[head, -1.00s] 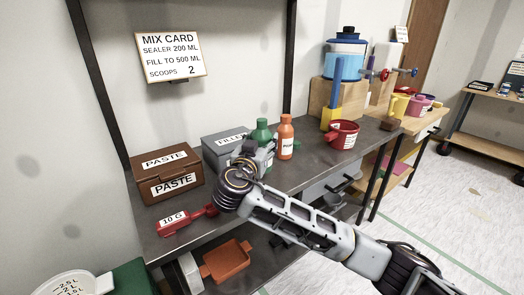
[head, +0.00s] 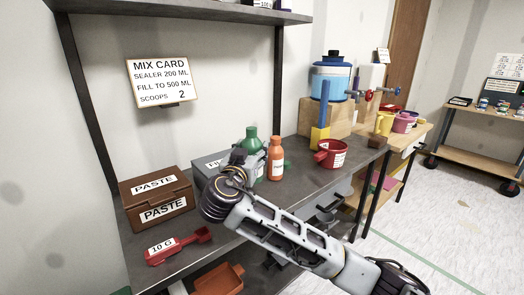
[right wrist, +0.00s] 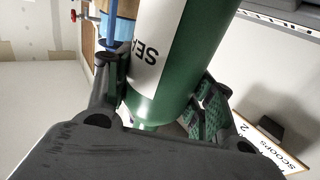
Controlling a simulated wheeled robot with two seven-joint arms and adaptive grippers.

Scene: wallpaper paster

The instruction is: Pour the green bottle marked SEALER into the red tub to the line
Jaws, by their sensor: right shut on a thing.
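The green SEALER bottle (head: 251,135) is at the back of the dark bench in the head view, partly hidden by my right gripper (head: 244,163). The right gripper is shut on it. In the right wrist view the bottle (right wrist: 200,45) lies between the two fingers (right wrist: 160,100), with "SE" readable on its white label. The red tub (head: 330,153) has a handle and a white marked label. It stands on the bench to the right of the gripper, apart from the bottle. Its inside and fill level are not clear. My left gripper is not in view.
An orange bottle (head: 276,158) stands close to the right of the green one. A grey FILLER box (head: 207,167) is behind the gripper, a brown PASTE box (head: 157,199) left. A red 10 G scoop (head: 178,245) lies in front. A yellow-and-blue post (head: 321,122) stands by the tub.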

